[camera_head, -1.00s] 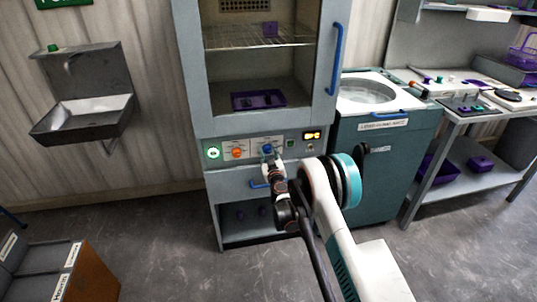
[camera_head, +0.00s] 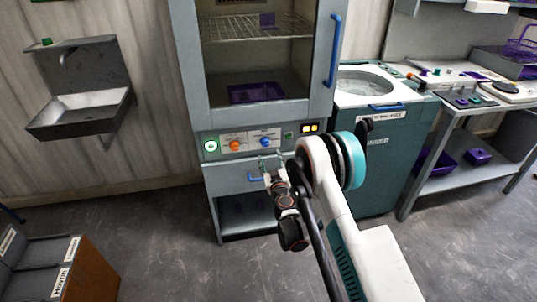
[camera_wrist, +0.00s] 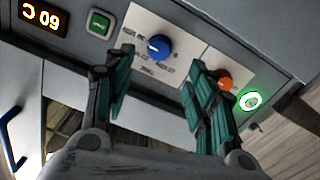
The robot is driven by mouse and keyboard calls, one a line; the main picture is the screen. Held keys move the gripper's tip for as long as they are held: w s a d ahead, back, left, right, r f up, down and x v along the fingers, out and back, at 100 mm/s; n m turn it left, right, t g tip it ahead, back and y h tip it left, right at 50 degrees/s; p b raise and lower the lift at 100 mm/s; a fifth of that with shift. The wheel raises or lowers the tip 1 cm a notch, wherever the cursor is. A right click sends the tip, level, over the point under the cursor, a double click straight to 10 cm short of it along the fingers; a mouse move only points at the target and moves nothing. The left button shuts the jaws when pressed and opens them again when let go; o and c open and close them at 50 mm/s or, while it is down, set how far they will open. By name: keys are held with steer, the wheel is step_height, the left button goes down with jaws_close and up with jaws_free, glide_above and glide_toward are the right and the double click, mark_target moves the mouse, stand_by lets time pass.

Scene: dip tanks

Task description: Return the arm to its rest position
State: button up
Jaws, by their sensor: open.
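My gripper (camera_head: 268,163) is in front of the grey cabinet's lower part, just below its control panel, in the head view. In the wrist view my gripper (camera_wrist: 158,85) is open, with its two green-padded fingers apart and nothing between them. The blue knob (camera_wrist: 159,47) shows beyond the fingers and apart from them; it also shows in the head view (camera_head: 265,142). The orange knob (camera_wrist: 224,80) is partly behind the right finger. My arm reaches forward from the lower right of the head view.
The grey cabinet (camera_head: 187,70) has a lit display (camera_head: 310,128) and a glowing green button (camera_head: 211,146). A teal tank (camera_head: 385,150) stands right of it, beside a work table (camera_head: 455,118). A wall sink (camera_head: 80,110) is at left. Boxes (camera_head: 60,265) stand lower left. Floor between is clear.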

steer(key=shift+v, duration=1)
steer(key=s+d+r+n+g+y, duration=0.1)
steer(key=s+r, duration=0.1)
steer(key=r, duration=1.1)
steer(key=s+d+r+g+y, duration=0.2)
steer(key=r, duration=1)
steer(key=s+d+r+g+h, duration=0.1)
steer(key=s+d+r, duration=0.2)
steer(key=s, duration=0.3)
steer(key=s+d+r+g, duration=0.1)
steer(key=s+d+r, duration=0.1)
steer(key=s+r, duration=0.3)
steer(key=s+d+f+m+g+h, duration=0.1)
steer(key=s+d, duration=0.4)
steer(key=s, duration=0.5)
steer(key=s+d+f+m+g+h, duration=0.2)
steer(key=s+d, duration=0.3)
steer(key=s, duration=0.5)
steer(key=s+d+f+m+g+h, duration=0.2)
steer(key=s+d, duration=0.4)
steer(key=s, duration=0.4)
steer(key=shift+s+f+m+h, duration=0.35)
steer(key=shift+f+m+h, duration=0.35)
steer(key=shift+f+m, duration=0.15)
